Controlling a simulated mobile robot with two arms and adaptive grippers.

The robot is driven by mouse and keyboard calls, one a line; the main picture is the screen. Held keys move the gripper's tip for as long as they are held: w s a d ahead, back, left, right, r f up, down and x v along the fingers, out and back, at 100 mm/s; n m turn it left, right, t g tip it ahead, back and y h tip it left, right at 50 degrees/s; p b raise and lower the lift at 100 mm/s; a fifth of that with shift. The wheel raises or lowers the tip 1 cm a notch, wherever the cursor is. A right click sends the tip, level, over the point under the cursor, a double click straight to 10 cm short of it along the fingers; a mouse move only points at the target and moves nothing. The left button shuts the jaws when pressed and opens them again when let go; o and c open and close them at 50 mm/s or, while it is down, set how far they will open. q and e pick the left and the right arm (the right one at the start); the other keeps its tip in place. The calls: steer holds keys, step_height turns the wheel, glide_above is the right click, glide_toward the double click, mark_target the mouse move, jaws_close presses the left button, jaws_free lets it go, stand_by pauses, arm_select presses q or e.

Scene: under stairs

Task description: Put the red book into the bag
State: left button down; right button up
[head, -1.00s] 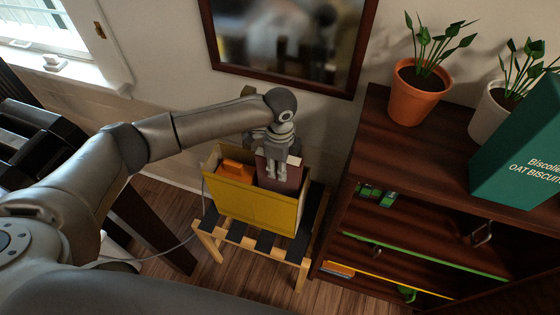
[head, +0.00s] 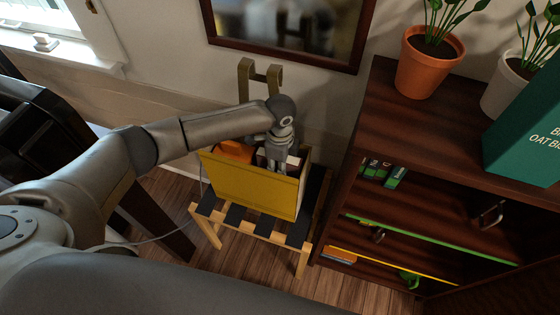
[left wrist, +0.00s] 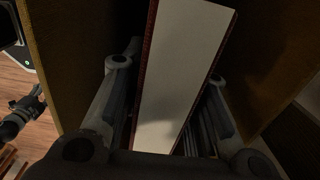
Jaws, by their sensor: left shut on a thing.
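The yellow bag (head: 250,190) stands upright and open on a small slatted stool, its handle (head: 258,80) raised at the back. My left gripper (head: 275,162) points down into the right part of the bag's opening, and its fingertips are hidden behind the front wall. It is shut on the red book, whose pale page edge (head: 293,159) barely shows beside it. In the left wrist view the book (left wrist: 182,70) stands between the two fingers, pale pages between dark red covers, with bag walls on both sides.
An orange item (head: 236,151) sits in the bag's left part. The wooden stool (head: 262,229) has dark slats. A dark shelf (head: 400,140) stands close on the right, carrying plants and a teal biscuit box (head: 525,140). A framed mirror or picture (head: 290,30) hangs behind.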

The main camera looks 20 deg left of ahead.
arm_select(q)
steer(key=shift+f+b, duration=1.4)
steer(key=shift+f, duration=1.4)
steer(key=c, duration=1.1)
jaws_free()
steer(key=shift+o, duration=0.2)
step_height(320, 180, up, 12)
